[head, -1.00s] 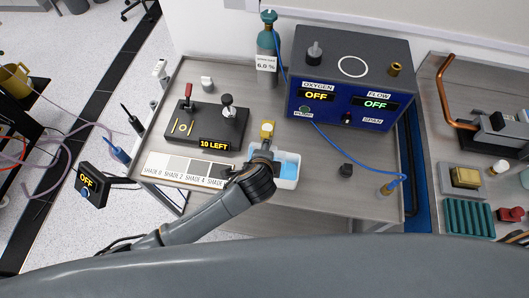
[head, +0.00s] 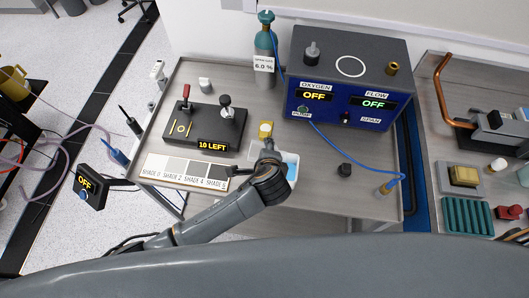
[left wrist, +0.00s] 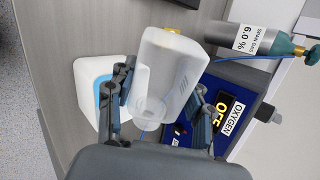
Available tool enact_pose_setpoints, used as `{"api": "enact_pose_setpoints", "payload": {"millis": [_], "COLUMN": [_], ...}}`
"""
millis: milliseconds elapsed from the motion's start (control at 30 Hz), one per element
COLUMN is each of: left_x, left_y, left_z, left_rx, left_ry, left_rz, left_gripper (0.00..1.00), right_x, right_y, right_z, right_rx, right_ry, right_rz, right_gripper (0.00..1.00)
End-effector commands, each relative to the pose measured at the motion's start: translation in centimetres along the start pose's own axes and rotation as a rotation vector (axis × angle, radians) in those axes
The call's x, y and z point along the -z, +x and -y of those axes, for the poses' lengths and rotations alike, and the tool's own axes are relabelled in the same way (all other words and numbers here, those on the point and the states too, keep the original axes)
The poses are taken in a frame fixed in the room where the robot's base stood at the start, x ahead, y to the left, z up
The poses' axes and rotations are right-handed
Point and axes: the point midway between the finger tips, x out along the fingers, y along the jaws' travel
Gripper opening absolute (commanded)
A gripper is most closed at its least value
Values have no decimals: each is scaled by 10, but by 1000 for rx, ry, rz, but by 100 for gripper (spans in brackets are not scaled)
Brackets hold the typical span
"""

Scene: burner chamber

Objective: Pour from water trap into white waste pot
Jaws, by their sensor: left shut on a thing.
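My left gripper (head: 267,148) is shut on the water trap, a clear, frosted cup (left wrist: 172,65) with a yellow part at its far end. The white waste pot (head: 291,180) stands on the bench to the right of my gripper, partly hidden by my arm. Blue shows inside it. I cannot tell how far the trap is tilted. My right gripper is not seen.
A blue analyser (head: 345,85) with OFF displays and a gas cylinder (head: 266,50) stand behind. A dark device reading 10 LEFT (head: 200,128) and a shade strip (head: 185,170) lie left.

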Motion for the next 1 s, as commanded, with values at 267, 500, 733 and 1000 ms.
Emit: {"api": "enact_pose_setpoints", "payload": {"millis": [267, 500, 733, 1000], "left_x": [0, 3, 3, -3], "left_y": [0, -4, -4, 3], "left_z": [0, 3, 3, -4], "left_rx": [-1, -1, -1, -3], "left_ry": [10, 62, 79, -37], "left_rz": [10, 62, 81, -37], "left_gripper": [0, 0, 0, 0], "right_x": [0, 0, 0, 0], "right_y": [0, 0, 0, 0], "right_z": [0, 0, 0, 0], "right_rx": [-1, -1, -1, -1], "right_ry": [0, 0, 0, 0], "right_rz": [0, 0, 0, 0], "right_gripper": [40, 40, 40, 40]}}
